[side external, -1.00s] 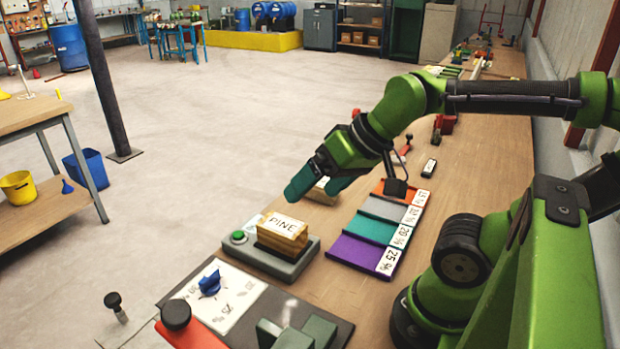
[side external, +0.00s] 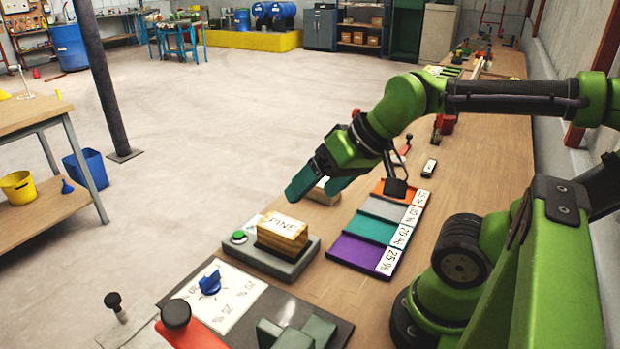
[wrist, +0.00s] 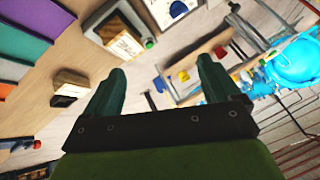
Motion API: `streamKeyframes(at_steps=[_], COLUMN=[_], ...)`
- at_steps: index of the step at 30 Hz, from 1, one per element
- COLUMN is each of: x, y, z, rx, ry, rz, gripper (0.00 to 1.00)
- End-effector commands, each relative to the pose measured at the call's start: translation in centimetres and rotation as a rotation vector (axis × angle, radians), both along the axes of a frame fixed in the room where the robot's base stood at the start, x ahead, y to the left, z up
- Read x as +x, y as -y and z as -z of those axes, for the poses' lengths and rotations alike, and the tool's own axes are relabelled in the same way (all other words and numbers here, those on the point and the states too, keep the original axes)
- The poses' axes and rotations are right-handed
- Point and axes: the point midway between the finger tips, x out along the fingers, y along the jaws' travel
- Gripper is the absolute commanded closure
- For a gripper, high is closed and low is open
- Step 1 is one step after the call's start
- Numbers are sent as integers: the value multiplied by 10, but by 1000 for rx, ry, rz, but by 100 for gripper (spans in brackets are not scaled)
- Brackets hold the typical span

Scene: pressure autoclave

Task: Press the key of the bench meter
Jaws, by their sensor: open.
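The bench meter (side external: 290,268) is a grey box on the bench with a green key (side external: 239,237) at its left end. A wooden block labelled PINE (side external: 283,234) sits on top of it. In the wrist view the meter (wrist: 98,22) is at the top, with its green key (wrist: 149,43) at its lower right. My gripper (side external: 314,188) has teal fingers and hovers above and beyond the meter, apart from it. In the wrist view my gripper (wrist: 161,72) is open, with nothing between its fingers.
A second wooden block (side external: 324,194) lies on the bench partly behind my fingers. Purple, teal, grey and orange trays (side external: 358,250) with percent labels lie to the right. A dial panel (side external: 222,298) with a blue knob (side external: 210,284) and a red lever (side external: 180,328) are nearer the camera.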

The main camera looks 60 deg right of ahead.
Motion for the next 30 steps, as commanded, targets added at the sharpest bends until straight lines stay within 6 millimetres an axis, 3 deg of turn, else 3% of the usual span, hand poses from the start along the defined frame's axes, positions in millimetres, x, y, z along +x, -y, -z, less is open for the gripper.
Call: streamKeyframes(at_steps=[2, 17, 30], x=[0, 0, 0], y=[0, 0, 0], z=[0, 0, 0], rx=[0, 0, 0], ry=[0, 0, 0], rz=[0, 0, 0], gripper=[23, 100, 100])
